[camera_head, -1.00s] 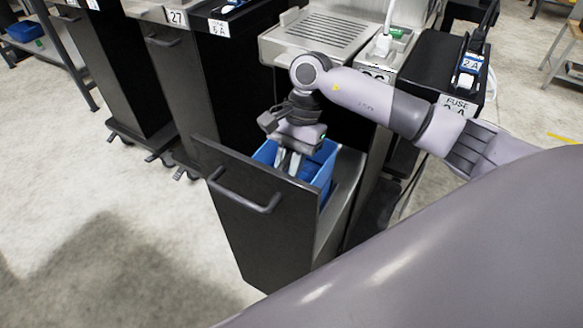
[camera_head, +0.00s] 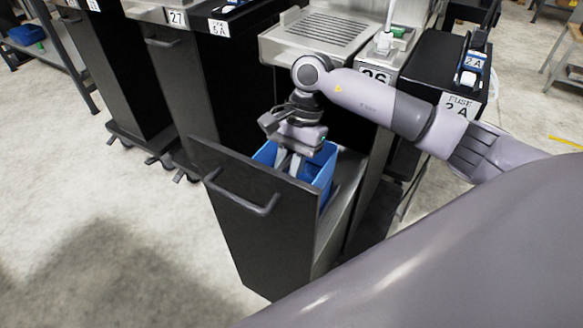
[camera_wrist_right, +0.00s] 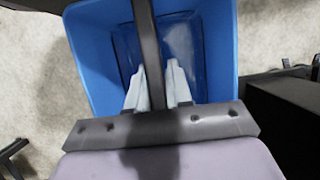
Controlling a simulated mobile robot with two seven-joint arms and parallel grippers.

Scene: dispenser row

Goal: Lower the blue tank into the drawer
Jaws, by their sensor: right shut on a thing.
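The blue tank (camera_head: 325,176) is upright behind the black front of the pulled-out drawer (camera_head: 250,245), within the drawer's outline. Its upper part shows; its bottom is hidden, so I cannot tell whether it rests on the drawer floor. My right gripper (camera_head: 290,166) reaches down into the tank's open top. In the right wrist view the fingers (camera_wrist_right: 156,88) are shut on a dark bar across the middle of the blue tank (camera_wrist_right: 220,55). My left gripper is out of view.
The dispenser with the slotted tray top (camera_head: 322,32) stands behind the drawer. A black unit marked FUSE 2 A (camera_head: 425,70) is to its right. Other dark dispensers (camera_head: 180,80) stand at the left. The floor (camera_head: 110,230) in front is clear.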

